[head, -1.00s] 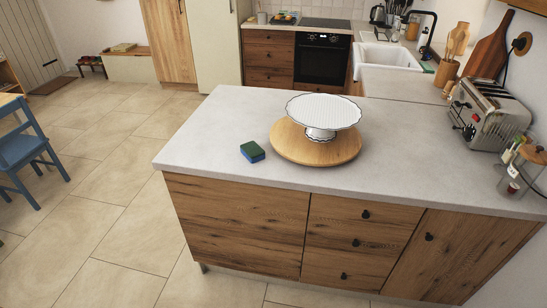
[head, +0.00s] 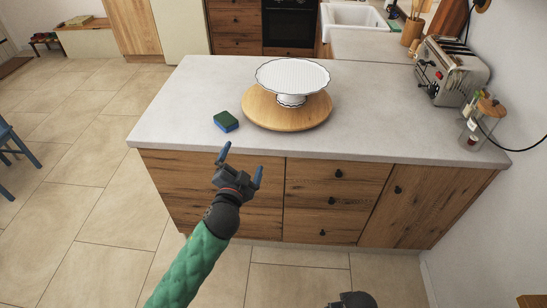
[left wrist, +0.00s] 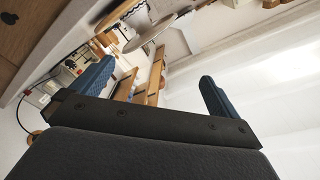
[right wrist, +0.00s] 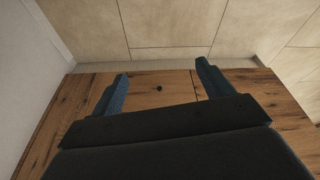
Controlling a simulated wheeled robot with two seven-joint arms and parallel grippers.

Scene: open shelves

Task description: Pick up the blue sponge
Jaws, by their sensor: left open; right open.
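The blue sponge (head: 226,121) has a green top and lies on the grey countertop (head: 180,105), near its front edge, just left of a round wooden board. My left gripper (head: 239,163) is open and empty, in front of the counter and nearer to me than the sponge, apart from it. Its blue fingers (left wrist: 158,88) stand wide apart in the left wrist view, with nothing between them. My right gripper shows only as a dark part at the bottom of the head view. In the right wrist view the right gripper (right wrist: 160,85) is open and empty, facing wooden drawer fronts.
A white cake stand (head: 293,76) stands on the round wooden board (head: 262,112), close beside the sponge. A toaster (head: 450,72) and a glass jar (head: 484,122) stand at the right end. The countertop left of the sponge is clear.

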